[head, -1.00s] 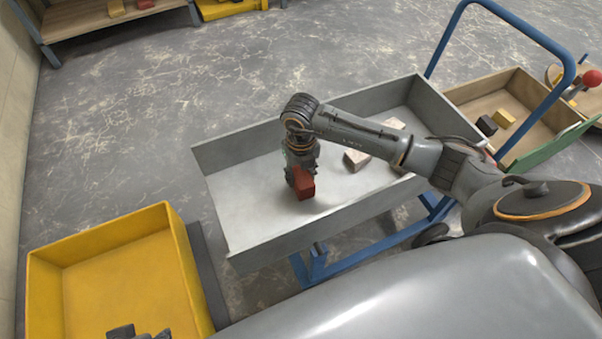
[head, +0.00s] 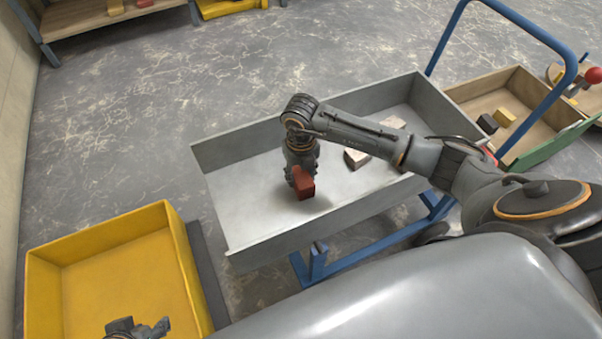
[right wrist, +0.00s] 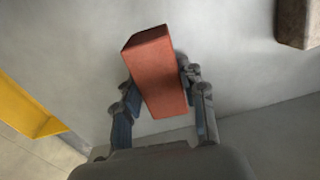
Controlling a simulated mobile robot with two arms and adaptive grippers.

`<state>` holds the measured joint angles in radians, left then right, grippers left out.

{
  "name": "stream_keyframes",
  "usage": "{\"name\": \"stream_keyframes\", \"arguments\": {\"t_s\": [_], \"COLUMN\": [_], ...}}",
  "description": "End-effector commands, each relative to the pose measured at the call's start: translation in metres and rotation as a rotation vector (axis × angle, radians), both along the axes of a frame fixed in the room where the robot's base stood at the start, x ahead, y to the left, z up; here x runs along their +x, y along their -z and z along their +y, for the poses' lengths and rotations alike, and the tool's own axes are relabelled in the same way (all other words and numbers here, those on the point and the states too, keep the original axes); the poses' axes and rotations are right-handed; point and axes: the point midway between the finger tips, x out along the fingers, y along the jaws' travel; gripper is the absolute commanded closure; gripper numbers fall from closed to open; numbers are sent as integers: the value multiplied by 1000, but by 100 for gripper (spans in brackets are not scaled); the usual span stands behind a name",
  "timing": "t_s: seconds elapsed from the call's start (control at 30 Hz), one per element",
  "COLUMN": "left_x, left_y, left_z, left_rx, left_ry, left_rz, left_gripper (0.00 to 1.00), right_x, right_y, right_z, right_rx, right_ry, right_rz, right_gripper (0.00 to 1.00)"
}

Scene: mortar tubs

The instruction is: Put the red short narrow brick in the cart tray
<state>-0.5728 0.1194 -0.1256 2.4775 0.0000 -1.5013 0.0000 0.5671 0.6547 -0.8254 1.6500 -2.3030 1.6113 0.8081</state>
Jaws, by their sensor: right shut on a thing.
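The red short narrow brick (head: 304,186) is between the fingers of my right gripper (head: 301,178), which points down inside the grey cart tray (head: 230,212). The right wrist view shows the brick (right wrist: 158,72) with a finger of the right gripper (right wrist: 160,100) on each side. It is low over the tray floor; I cannot tell whether it touches. My left gripper (head: 138,327) shows at the bottom edge of the head view, over the yellow tub (head: 110,265). Its fingers look apart and empty.
A pale block (head: 356,158) lies in the cart tray, partly behind my right arm. A wooden tray (head: 520,95) with a dark and a yellow block stands beyond the blue cart handle (head: 570,65). A shelf (head: 100,22) is at the far left. The tray's left part is clear.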

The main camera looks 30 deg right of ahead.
Motion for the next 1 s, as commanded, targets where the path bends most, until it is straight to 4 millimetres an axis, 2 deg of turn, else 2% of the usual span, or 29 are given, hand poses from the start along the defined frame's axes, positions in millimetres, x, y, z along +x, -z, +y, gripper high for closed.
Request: {"name": "stream_keyframes", "arguments": {"t_s": [0.03,0.07,0.17,0.57,0.67,1.0], "left_x": [1,1,1,1,1,1], "left_y": [0,0,0,0,0,0], "left_z": [-1,-1,0,0,0,0], "left_rx": [-1,-2,-1,-1,-1,-1], "left_ry": [0,1,0,0,0,0], "left_rz": [-5,-5,-5,-4,-4,-4], "left_gripper": [60,60,60,60,60,60], "right_x": [1,1,1,0,1,2], "right_y": [0,0,0,-4,-16,-87], "right_z": [0,0,0,0,0,0], "right_rx": [1,1,1,0,1,0], "right_ry": [0,0,0,0,1,0], "right_rz": [-2,-2,-2,-1,-3,-5], "right_gripper": [100,55,35,33,33,33]}}
